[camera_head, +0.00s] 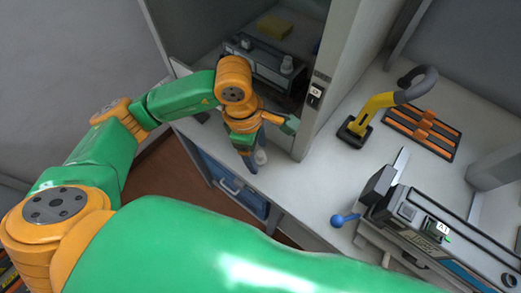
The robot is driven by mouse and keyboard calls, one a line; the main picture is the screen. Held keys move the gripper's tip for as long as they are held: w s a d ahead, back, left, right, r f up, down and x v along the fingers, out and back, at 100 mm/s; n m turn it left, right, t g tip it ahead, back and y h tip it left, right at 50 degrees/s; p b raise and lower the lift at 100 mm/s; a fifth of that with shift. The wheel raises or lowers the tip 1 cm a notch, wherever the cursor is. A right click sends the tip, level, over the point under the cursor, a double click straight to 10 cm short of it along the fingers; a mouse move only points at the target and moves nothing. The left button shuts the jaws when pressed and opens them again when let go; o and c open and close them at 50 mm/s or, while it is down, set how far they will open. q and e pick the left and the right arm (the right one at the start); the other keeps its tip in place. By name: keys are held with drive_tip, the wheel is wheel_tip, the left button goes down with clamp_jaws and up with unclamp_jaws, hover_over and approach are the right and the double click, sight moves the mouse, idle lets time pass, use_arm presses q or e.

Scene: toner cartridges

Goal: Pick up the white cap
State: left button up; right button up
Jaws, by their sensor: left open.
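A small white object (261,157), which looks like the white cap, stands on the light grey counter near its front edge. My left gripper (257,150) reaches down over the counter in front of the cabinet opening. It is open, and one dark finger is just left of the white object. The gripper partly hides the object, and I cannot tell whether they touch. My right gripper is not in view.
A grey device (265,66) with a white knob (287,63) stands inside the cabinet. A yellow-handled tool (372,112), an orange-and-black rack (424,130) and a machine (430,235) with a blue ball-ended lever (343,219) are to the right. A blue drawer (232,188) is below.

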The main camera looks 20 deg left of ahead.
use_arm(q)
drive_tip(key=shift+w+d+f, duration=0.1)
drive_tip(key=shift+w+f, duration=0.05)
drive_tip(key=shift+f, duration=0.35)
drive_tip(key=shift+w+d+f, duration=0.1)
drive_tip(key=shift+w+f, duration=0.05)
drive_tip(key=shift+f, duration=0.35)
drive_tip(key=shift+w+f, duration=0.1)
drive_tip(key=shift+w, duration=0.15)
drive_tip(key=shift+s, duration=0.25)
drive_tip(key=c, duration=1.1)
drive_tip(key=shift+w, duration=0.1)
clamp_jaws()
